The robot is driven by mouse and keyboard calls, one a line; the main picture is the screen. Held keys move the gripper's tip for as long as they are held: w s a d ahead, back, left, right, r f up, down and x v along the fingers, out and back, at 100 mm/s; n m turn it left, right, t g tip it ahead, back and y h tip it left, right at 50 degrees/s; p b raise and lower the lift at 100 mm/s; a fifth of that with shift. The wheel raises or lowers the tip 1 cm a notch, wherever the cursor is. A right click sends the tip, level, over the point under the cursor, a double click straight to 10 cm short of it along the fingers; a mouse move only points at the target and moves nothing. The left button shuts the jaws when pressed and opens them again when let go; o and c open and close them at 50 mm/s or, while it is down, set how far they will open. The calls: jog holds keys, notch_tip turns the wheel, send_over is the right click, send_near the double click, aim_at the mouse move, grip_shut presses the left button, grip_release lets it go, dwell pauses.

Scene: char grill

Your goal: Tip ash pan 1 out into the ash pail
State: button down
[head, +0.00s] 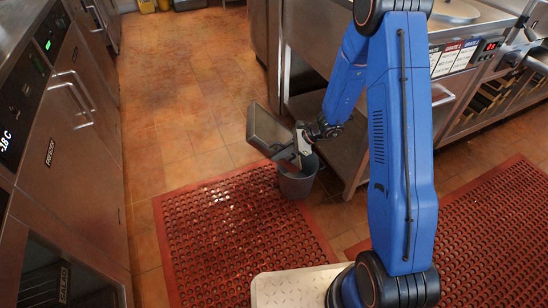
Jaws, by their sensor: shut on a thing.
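In the head view a grey metal pan (268,131), which looks like ash pan 1, is held tilted above the ash pail. Its lower right end is over the mouth of the grey pail (297,187). My gripper (303,140) is shut on the pan near its right side. The pail stands upright at the back right edge of a red mat. I cannot see inside the pan or make out what is in the pail.
Red perforated mats (215,240) lie on the tiled floor. A steel freezer cabinet (65,140) runs along the left. A steel table (335,150) and the grill counter (480,110) stand to the right. The tiled aisle (180,80) behind is clear.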

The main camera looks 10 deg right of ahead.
jog(key=shift+s+d+r+y, duration=0.1)
jog(key=shift+d+r+y, duration=0.55)
jog(key=shift+d+y, duration=0.3)
jog(key=shift+d+r+y, duration=0.65)
jog(key=shift+d+y, duration=0.2)
jog(key=shift+d, duration=0.15)
